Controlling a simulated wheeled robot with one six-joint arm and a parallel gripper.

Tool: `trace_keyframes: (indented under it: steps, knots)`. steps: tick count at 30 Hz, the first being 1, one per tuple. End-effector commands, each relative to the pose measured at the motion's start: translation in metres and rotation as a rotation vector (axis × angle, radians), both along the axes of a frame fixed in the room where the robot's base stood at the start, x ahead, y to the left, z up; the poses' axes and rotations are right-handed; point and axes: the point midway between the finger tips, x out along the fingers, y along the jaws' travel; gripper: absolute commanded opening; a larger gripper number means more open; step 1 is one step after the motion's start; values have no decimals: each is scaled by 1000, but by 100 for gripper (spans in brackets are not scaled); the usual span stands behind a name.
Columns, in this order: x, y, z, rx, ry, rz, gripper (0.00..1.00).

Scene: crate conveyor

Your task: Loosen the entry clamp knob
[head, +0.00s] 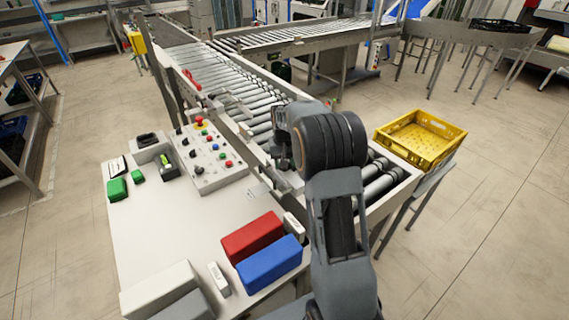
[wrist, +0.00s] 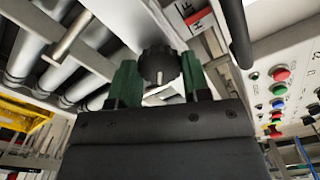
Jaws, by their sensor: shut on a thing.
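In the head view my gripper (head: 281,158) is at the conveyor's near side rail, mostly covered by my own arm. The knob is hidden there. The clamp under the knob is only partly visible.
The control panel (head: 205,155) with coloured buttons stands left of my gripper. Red (head: 252,236) and blue (head: 268,262) boxes lie on the worktable. A yellow crate (head: 428,138) stands right of the rollers (head: 372,188). A dark bar (wrist: 236,30) rises close beside the knob.

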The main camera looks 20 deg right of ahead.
Motion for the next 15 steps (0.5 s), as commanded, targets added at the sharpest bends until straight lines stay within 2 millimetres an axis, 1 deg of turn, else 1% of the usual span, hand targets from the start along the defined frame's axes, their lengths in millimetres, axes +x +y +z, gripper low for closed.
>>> trace_keyframes:
  steps: [9,15]
  knots:
    - [0,0,0,0,-2,288,20]
    - [0,0,1,0,-2,439,20]
